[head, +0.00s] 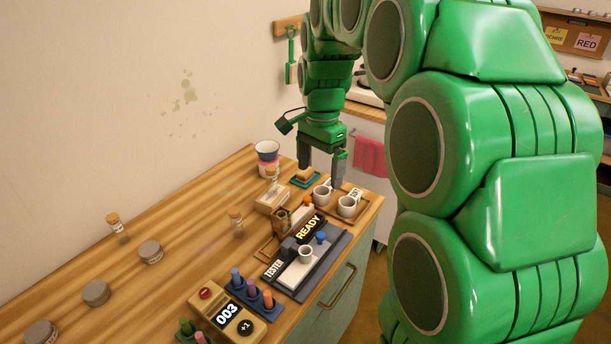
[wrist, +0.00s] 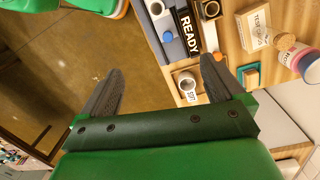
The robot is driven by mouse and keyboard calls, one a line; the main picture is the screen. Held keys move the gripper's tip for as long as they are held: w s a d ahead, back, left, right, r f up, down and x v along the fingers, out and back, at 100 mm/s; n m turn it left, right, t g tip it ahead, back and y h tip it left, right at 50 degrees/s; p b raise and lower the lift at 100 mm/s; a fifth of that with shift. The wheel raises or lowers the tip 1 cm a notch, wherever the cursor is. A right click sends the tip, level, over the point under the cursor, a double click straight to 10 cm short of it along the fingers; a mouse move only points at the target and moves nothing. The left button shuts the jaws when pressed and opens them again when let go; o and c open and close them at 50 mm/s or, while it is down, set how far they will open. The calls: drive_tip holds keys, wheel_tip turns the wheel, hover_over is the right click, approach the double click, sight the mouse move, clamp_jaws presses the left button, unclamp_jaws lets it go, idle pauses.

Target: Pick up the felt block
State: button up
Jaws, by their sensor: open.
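A small tan block, which looks like the felt block (head: 305,174), lies on a small green tray (head: 297,180) near the table's far end. In the wrist view, the block (wrist: 251,76) shows on its teal tray, to the right of my right finger. My gripper (head: 320,176) is open and empty, pointing down above the table's far end. In the head view its left finger partly overlaps the block's area. In the wrist view the gap between the fingers (wrist: 162,65) lies over the floor and table edge, apart from the block.
A striped cup (head: 267,158) and a pale box (head: 272,199) stand to the left. The tester with the READY sign (head: 308,228) is nearer. Jars and corked bottles dot the left side.

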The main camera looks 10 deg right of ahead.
drive_tip(key=w+f+m, duration=0.3)
drive_tip(key=w+m, duration=0.1)
drive_tip(key=w, duration=0.5)
drive_tip(key=w+f+m, duration=0.2)
drive_tip(key=w+m, duration=0.2)
drive_tip(key=w, duration=0.5)
drive_tip(key=m+t, duration=0.1)
drive_tip(key=m, duration=0.6)
approach(306, 171)
drive_tip(key=shift+s+a+f, duration=0.1)
drive_tip(key=shift+s+a, duration=0.35)
drive_tip(key=shift+w+d+f+m, duration=0.1)
drive_tip(key=shift+w+f+m, duration=0.2)
drive_tip(key=shift+w+f, duration=0.2)
drive_tip(key=shift+w+d+f, duration=0.1)
drive_tip(key=shift+d+f, duration=0.05)
drive_tip(key=shift+f, duration=3.7)
drive_tip(key=shift+c, duration=0.4)
drive_tip(key=c, duration=1.1)
drive_tip(key=shift+o, duration=0.2)
drive_tip(key=shift+r, duration=0.1)
